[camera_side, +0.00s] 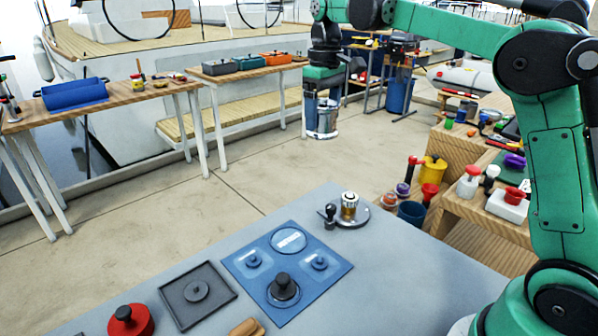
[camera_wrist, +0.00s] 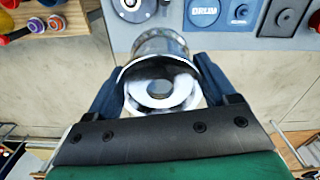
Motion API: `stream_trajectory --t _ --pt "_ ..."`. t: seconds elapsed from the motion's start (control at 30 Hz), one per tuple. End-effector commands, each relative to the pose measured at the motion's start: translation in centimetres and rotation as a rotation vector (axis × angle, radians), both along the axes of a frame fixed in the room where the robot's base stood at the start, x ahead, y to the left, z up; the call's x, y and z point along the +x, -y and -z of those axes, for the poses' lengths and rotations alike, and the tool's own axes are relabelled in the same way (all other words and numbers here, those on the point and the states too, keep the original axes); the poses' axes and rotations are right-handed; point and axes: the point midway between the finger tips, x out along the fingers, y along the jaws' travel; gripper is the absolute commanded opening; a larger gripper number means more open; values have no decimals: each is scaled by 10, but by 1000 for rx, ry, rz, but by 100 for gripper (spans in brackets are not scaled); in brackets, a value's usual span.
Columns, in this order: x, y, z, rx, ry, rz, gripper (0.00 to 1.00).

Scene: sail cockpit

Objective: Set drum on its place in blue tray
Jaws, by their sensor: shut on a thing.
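The drum (camera_side: 326,120) is a shiny metal cylinder held up in the air, beyond the far edge of the grey table. My gripper (camera_side: 322,104) is shut on it; the wrist view also shows the drum (camera_wrist: 160,75) between the two dark fingers. The blue tray (camera_side: 250,283) lies on the table, well below and nearer than the gripper. Its round place marked DRUM (camera_side: 288,240) is at the back and looks empty. It also shows in the wrist view (camera_wrist: 204,12).
A brass-and-white fitting (camera_side: 349,205) and a small black knob stand on a grey plate just behind the tray. A dark square tray (camera_side: 197,294) and a red knobbed piece (camera_side: 130,321) lie to the left. Cups and tools crowd the wooden bench at right. The table's right part is clear.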

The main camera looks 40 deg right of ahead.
Motion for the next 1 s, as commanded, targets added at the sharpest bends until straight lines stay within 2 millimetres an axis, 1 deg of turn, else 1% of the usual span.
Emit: stream_trajectory --t 0.03,0.1,0.2,0.3,0.4,0.5,0.6,0.77,1.0 --pt "4 -15 18 0 0 -39 10" --pt "7 -34 41 0 0 -84 10" --pt "4 -57 71 0 0 -143 10" --pt "-2 -76 94 0 0 -188 10" --pt "-8 -88 110 0 1 -220 10" --pt "-13 -95 119 1 1 -239 10" --pt "-15 -97 126 1 1 -245 10" --pt "-14 -97 139 1 1 -246 10" --pt "-14 -97 165 1 1 -245 10"
